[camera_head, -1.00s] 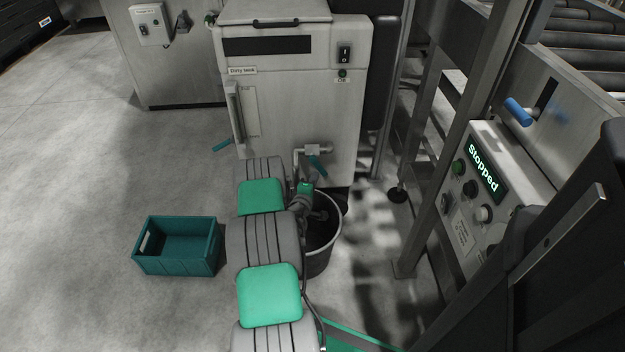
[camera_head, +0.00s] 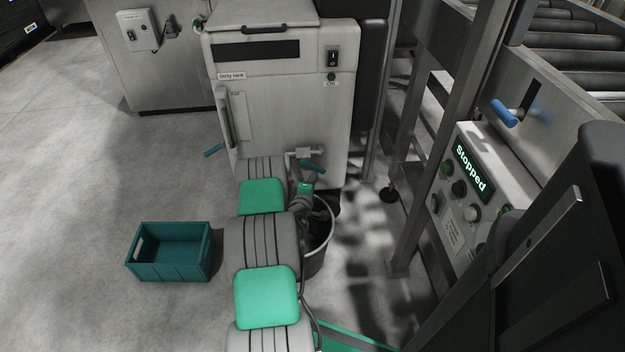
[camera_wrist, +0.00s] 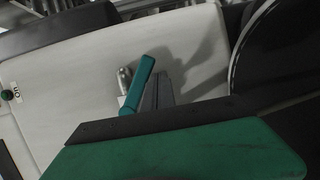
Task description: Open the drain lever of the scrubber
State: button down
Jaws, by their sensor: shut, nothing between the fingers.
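The scrubber (camera_head: 290,100) is a pale grey cabinet labelled "Dirty tank". Its teal drain lever (camera_head: 313,166) is on a short pipe (camera_head: 303,152) low on the front right, and slants slightly down to the right. In the wrist view the teal lever (camera_wrist: 138,86) stands close beside my grey fingers (camera_wrist: 157,90). My gripper is shut with nothing between the fingers. I cannot tell whether it touches the lever. In the head view my arm and wrist hide most of the gripper.
A dark bucket (camera_head: 318,262) stands on the floor below the pipe, partly behind my arm. A teal crate (camera_head: 170,268) sits on the floor to the left. A control panel (camera_head: 468,190) reading "Stopped" and metal frame posts (camera_head: 440,125) stand right.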

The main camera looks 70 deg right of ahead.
aim_at(321, 169)
jog(key=shift+s+r, duration=0.1)
jog(key=shift+r, duration=0.05)
jog(key=shift+s+d+r+p, duration=0.3)
jog(key=shift+s+r+p, duration=0.2)
jog(key=shift+r+p, duration=0.1)
jog(key=shift+s+d+r+p, duration=0.25)
jog(key=shift+s+r+p, duration=0.25)
jog(key=shift+r, duration=0.15)
jog(key=shift+s+d+r+p, duration=0.15)
jog(key=shift+r+p, duration=0.45)
jog(key=shift+r, duration=0.1)
jog(key=shift+s+d+f+b, duration=0.1)
jog(key=shift+s+f+b, duration=0.15)
jog(key=shift+f+b, duration=0.2)
